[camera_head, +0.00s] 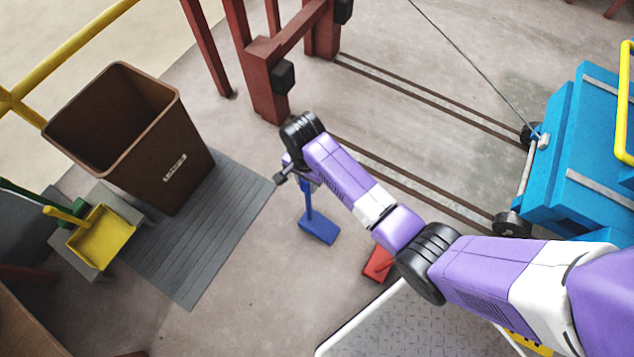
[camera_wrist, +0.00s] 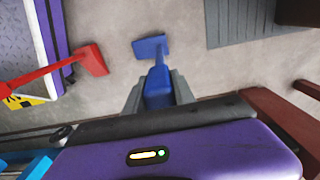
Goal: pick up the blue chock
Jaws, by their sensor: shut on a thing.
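The blue chock (camera_head: 317,228) has a flat wedge-like block and an upright blue handle. It shows below my gripper (camera_head: 303,178) in the head view. In the wrist view the chock's block (camera_wrist: 151,46) lies just beyond the fingertips, and its handle sits between the two grey fingers of my gripper (camera_wrist: 158,88). The gripper is shut on the handle. My arm hides the handle's top in the head view. I cannot tell whether the block touches the floor.
A red chock (camera_head: 378,263) lies near a metal-plated platform (camera_head: 392,318), right of the blue one. A brown bin (camera_head: 180,150) stands on a grey mat (camera_head: 178,272) at left, beside a yellow dustpan (camera_head: 103,238). A red frame (camera_head: 262,85), floor rails and a blue cart (camera_head: 585,150) lie beyond.

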